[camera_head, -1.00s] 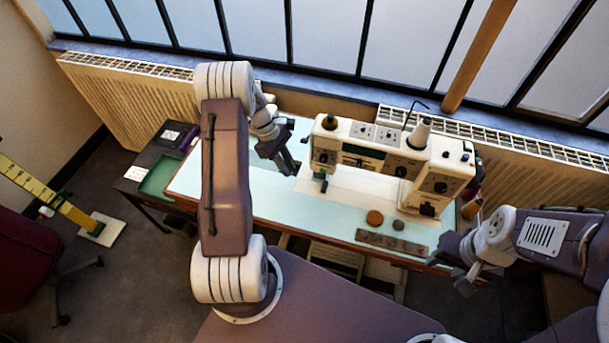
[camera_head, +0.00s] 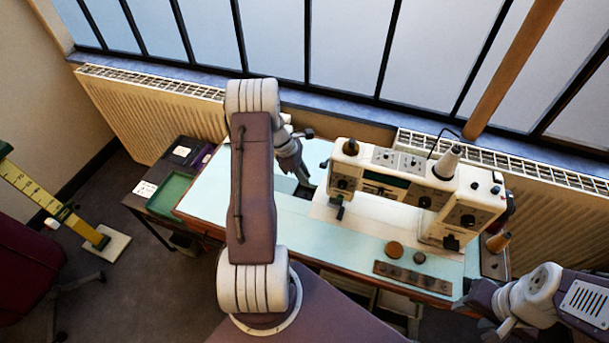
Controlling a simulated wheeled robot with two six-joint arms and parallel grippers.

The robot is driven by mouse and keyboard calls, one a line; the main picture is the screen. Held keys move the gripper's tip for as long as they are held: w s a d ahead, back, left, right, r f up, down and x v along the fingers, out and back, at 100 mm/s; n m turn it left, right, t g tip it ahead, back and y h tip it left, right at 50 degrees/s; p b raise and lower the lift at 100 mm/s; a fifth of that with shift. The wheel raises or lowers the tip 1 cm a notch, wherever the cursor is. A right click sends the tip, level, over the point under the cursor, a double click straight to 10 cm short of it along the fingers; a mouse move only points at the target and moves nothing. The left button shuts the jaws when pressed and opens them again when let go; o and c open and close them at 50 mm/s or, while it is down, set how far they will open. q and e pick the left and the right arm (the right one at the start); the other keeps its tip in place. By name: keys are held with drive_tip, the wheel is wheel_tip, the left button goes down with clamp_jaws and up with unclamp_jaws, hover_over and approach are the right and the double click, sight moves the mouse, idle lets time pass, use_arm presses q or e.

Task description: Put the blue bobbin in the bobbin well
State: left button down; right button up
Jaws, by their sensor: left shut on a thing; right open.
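My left gripper (camera_head: 302,178) is low over the pale blue table top, just left of the white sewing machine (camera_head: 430,190). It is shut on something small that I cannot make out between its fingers. A dark patch shows on the table by its fingertips; I cannot tell if it is the bobbin well. I cannot pick out the blue bobbin. My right gripper (camera_head: 480,316) is open and empty, off the table's front right edge.
A dark strip (camera_head: 412,280) with several round spots lies at the front edge. An orange-brown disc (camera_head: 394,248) and a dark disc (camera_head: 419,258) lie behind it. A green tray (camera_head: 170,193) stands at the left. A thread cone (camera_head: 498,241) stands at the right.

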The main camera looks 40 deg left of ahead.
use_arm(q)
wheel_tip(320, 180, down, 7)
drive_tip(key=b, duration=0.6)
drive_tip(key=shift+r, duration=0.15)
drive_tip(key=shift+f+p, duration=0.2)
drive_tip(key=shift+p, duration=0.15)
drive_tip(key=c, duration=1.2)
unclamp_jaws()
drive_tip(key=p+v, duration=0.1)
drive_tip(key=v, duration=0.8)
drive_tip(key=shift+d, duration=0.1)
